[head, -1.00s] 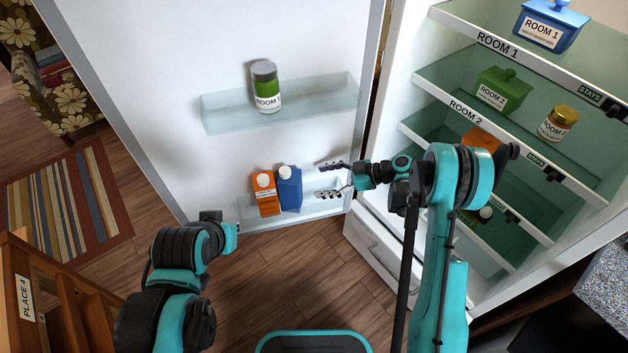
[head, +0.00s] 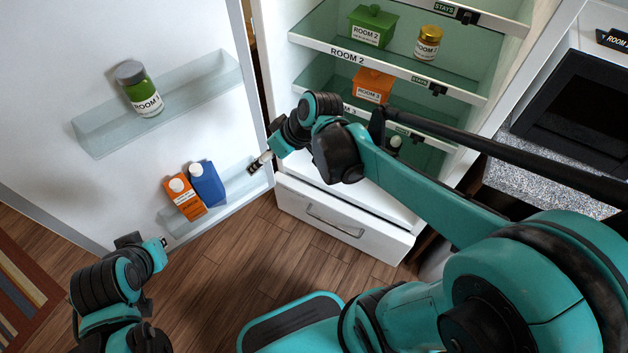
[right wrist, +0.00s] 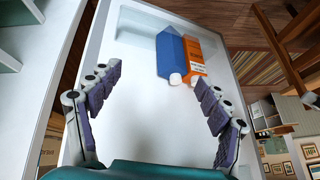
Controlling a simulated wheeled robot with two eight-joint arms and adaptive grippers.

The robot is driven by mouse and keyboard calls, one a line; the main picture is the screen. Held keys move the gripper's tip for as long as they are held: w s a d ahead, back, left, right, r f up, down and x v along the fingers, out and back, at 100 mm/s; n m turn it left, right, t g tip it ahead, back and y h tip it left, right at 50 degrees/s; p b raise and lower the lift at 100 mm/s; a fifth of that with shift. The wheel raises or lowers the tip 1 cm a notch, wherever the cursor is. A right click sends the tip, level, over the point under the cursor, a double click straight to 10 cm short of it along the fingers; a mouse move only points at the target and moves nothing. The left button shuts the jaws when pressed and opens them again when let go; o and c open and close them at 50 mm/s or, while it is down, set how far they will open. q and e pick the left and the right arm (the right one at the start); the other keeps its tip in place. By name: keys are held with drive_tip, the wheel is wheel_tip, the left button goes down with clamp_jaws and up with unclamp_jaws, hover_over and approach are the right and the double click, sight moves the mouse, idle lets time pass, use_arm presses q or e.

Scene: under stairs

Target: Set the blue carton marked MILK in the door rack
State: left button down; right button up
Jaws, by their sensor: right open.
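The blue carton (head: 207,184) stands in the lower door rack (head: 233,190), beside an orange carton (head: 184,198). No MILK lettering can be read on its visible faces. In the right wrist view the blue carton (right wrist: 171,55) and the orange carton (right wrist: 196,58) are ahead, beyond the fingertips. My right gripper (head: 258,163) is at the right end of the lower rack, apart from the blue carton. Its fingers are spread and empty in the right wrist view (right wrist: 155,82). My left gripper (head: 163,241) is low at the left, below the rack; its fingers are too small to judge.
An upper door rack (head: 185,108) holds a green jar (head: 138,90). The open fridge at right has shelves with a green box (head: 371,27), a gold-lidded jar (head: 429,42) and an orange box (head: 373,85). A white drawer (head: 343,219) sits below. Floor in front is clear.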

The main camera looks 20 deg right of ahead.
drive_tip(key=s+d+m+t+h, duration=0.2)
drive_tip(key=s+d+m+h, duration=0.2)
drive_tip(key=s+d, duration=0.3)
drive_tip(key=s+r+m, duration=0.1)
drive_tip(key=s, duration=0.3)
drive_tip(key=shift+s, duration=0.35)
drive_tip(key=shift+f, duration=0.1)
